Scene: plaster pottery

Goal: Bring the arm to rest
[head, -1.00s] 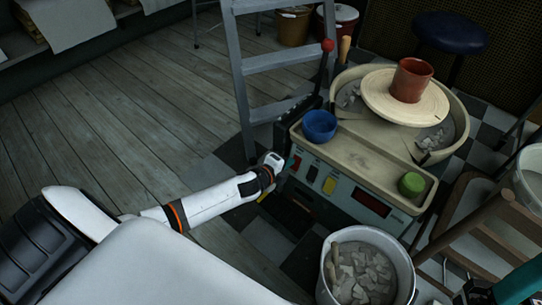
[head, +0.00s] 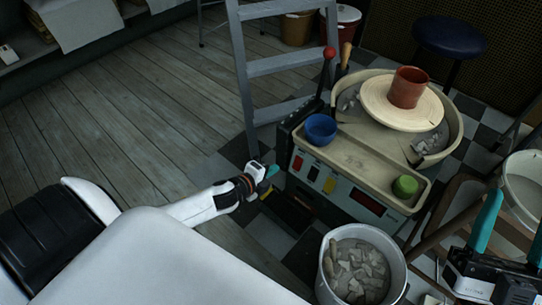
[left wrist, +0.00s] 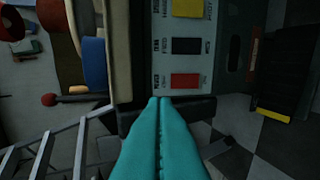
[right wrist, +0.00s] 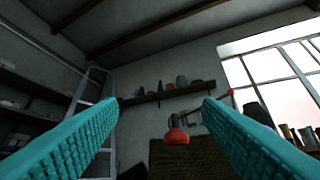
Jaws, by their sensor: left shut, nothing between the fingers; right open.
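My left gripper (head: 268,174) is in front of the pottery wheel's control panel (head: 334,190), near its left edge. In the left wrist view its teal fingers (left wrist: 160,102) are pressed together with nothing between them, and the panel's coloured switches lie beyond. My right gripper shows at the lower right of the head view, where one teal finger (head: 485,222) points up. In the right wrist view its two fingers (right wrist: 165,108) are wide apart and empty.
A terracotta pot (head: 408,88) stands on the wheel head. A blue bowl (head: 320,130) and a green item (head: 404,187) sit on the wheel's tray. A bucket of shards (head: 393,262) stands in front. A ladder (head: 240,75) stands behind. Wooden floor at left is clear.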

